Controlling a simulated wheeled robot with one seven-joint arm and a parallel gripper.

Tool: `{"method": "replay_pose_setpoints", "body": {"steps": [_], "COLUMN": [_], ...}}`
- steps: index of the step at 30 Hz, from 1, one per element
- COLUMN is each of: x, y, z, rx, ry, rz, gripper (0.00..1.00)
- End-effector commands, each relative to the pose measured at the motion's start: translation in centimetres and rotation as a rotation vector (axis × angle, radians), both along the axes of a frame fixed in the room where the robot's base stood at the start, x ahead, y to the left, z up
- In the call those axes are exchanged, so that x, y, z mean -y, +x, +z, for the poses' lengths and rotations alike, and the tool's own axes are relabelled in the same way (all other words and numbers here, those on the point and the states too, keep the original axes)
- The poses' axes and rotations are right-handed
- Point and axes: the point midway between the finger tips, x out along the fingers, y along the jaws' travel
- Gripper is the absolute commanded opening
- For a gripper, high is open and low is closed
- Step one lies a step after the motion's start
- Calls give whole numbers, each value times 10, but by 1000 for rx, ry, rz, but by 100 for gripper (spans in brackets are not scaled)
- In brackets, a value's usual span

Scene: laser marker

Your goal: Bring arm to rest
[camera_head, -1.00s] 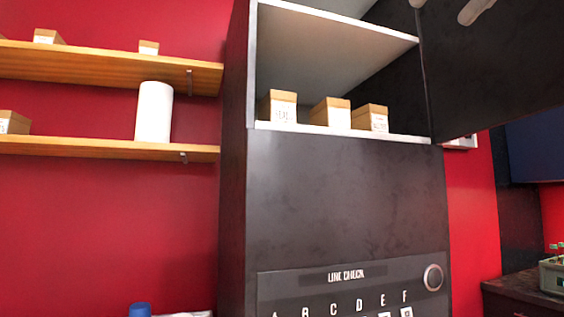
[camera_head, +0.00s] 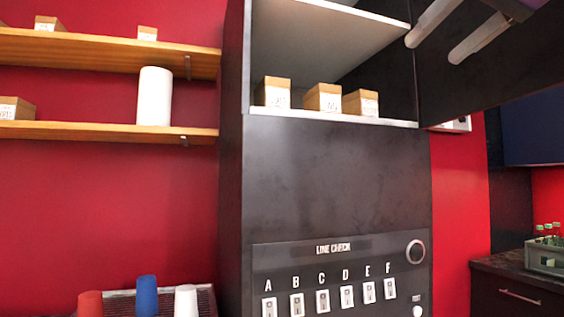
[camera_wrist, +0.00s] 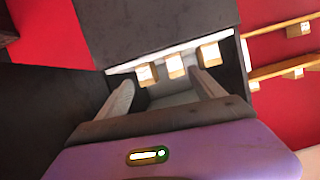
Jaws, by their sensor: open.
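My gripper (camera_head: 432,38) shows at the top right of the head view, its two pale fingers apart with nothing between them. It is in front of the dark raised door of the black cabinet (camera_head: 330,180). In the wrist view my gripper (camera_wrist: 163,92) also shows open and empty, with the cabinet's open compartment beyond the fingertips. Three small labelled boxes stand in that compartment: a left one (camera_head: 272,92), a middle one (camera_head: 323,98) and a right one (camera_head: 361,103). The boxes are apart from my fingers.
The cabinet's panel (camera_head: 333,280) has a knob and a row of lettered switches. Wooden shelves (camera_head: 100,50) with a white cylinder (camera_head: 154,97) are on the red wall. Red, blue (camera_head: 147,295) and white cups stand lower left. A crate of bottles (camera_head: 545,255) sits on the right counter.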

Motion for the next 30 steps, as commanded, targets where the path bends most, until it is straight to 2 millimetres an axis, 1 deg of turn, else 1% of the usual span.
{"method": "replay_pose_setpoints", "body": {"steps": [1, 2, 5, 8, 9, 11, 12, 14, 15, 17, 18, 20, 21, 23, 24, 26, 27, 29, 30], "x": [3, 4, 9, 15, 18, 20, 21, 23, 24, 25, 24, 25, 25, 24, 23, 21, 21, 19, 17], "y": [13, 20, 48, 79, 91, 107, 117, 130, 139, 150, 157, 165, 170, 175, 177, 179, 179, 178, 176], "z": [-13, -20, -49, -89, -106, -131, -148, -175, -194, -223, -243, -273, -294, -324, -345, -376, -396, -426, -446], "rx": [-4, -5, -3, -1, 0, 3, 5, 5, 7, 7, 8, 10, 9, 11, 12, 11, 12, 12, 11], "ry": [16, 24, 60, 102, 120, 143, 157, 179, 192, 213, 226, 245, 256, 272, 281, 293, 300, 310, 315], "rz": [0, -2, -4, -14, -19, -26, -31, -42, -48, -60, -68, -82, -92, -105, -116, -130, -141, -157, -168], "gripper": [78, 78, 78, 78, 78, 78, 78, 78, 78, 78, 78, 78, 78, 78, 78, 78, 78, 78, 78]}}
